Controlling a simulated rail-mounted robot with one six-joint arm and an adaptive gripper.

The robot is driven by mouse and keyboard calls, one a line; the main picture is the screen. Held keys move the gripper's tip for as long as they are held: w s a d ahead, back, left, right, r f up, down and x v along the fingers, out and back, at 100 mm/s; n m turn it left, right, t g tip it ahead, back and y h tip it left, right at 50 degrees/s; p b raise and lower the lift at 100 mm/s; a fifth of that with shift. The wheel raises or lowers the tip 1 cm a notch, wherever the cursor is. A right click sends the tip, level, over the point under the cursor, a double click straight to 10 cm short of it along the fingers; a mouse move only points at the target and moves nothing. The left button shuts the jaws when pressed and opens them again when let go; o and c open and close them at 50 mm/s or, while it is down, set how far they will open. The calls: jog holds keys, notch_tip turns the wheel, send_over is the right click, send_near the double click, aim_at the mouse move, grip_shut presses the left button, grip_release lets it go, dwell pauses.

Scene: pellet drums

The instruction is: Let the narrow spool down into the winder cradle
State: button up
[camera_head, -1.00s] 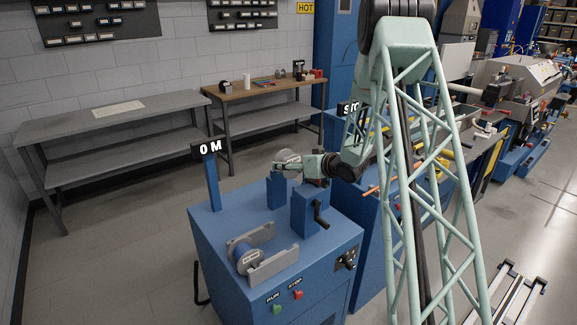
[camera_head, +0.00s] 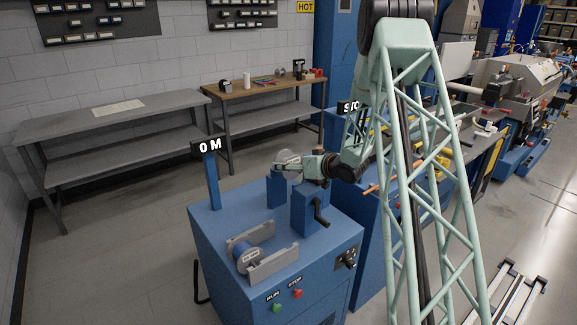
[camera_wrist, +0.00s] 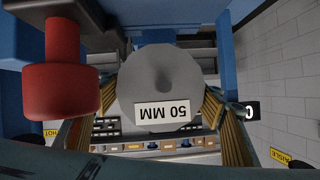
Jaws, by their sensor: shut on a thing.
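My gripper (camera_head: 284,164) is shut on a grey round spool, the narrow spool (camera_wrist: 160,75), above the back of the blue winder (camera_head: 225,235). In the wrist view the spool's flange faces the camera between the fingers, with an upside-down "50 MM" label. In the head view the spool (camera_head: 289,157) is small and partly covered by my gripper. Two blue uprights stand below it, the left one (camera_head: 275,190) and the right one (camera_head: 306,210) with a black crank. I cannot tell whether the spool touches them.
Another spool (camera_head: 246,258), with a blue middle, lies between two grey plates (camera_head: 272,266) at the winder's front. A post with a "0 M" sign (camera_head: 209,147) stands at its back left. A red knob-like part (camera_wrist: 60,80) is close at left in the wrist view.

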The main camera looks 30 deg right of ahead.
jog(key=shift+f, duration=0.15)
jog(key=o, duration=1)
jog(key=shift+a, duration=0.1)
jog(key=shift+f, duration=0.1)
jog(key=shift+s, duration=0.1)
